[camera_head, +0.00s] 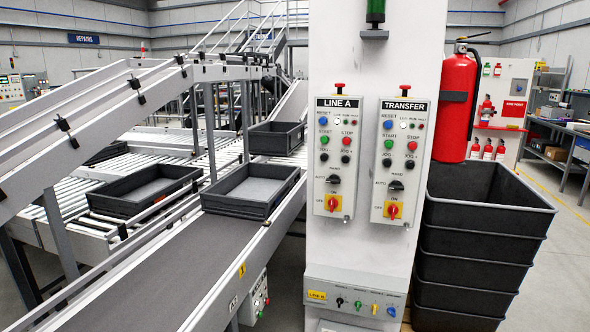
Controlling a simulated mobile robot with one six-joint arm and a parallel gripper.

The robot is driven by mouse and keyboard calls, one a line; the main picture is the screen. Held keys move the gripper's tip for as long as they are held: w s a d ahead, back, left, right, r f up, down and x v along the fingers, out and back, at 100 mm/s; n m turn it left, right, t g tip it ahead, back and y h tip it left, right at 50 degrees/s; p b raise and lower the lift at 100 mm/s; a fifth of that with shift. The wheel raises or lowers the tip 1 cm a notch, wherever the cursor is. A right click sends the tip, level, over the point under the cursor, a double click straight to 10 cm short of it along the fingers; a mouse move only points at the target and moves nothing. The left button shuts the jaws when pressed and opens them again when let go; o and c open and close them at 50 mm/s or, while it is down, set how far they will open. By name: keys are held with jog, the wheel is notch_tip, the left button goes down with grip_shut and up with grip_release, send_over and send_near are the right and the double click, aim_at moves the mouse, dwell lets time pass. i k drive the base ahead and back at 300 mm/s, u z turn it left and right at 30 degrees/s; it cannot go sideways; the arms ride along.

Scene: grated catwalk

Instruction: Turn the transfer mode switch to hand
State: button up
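The TRANSFER control panel (403,161) is the right one of two panels on the white column. Its black mode switch (396,186) is a rotary knob with a HAND label above it and AUTO at its left. The knob's exact pointing is too small to tell. Below it is a red rotary switch on a yellow plate (392,210). Above it are blue, green, red and black buttons. My gripper is not in view.
The similar LINE A panel (337,158) is close on the left, with its own black knob. Stacked black crates (480,245) and a fire extinguisher (457,105) stand at the right. A conveyor (185,262) with grey trays runs at the left. A lower box with small knobs (355,301) juts from the column.

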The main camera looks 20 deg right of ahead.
aim_at(396, 186)
jog(key=u, duration=1.5)
jog(key=k, duration=0.1)
jog(key=z, duration=2.7)
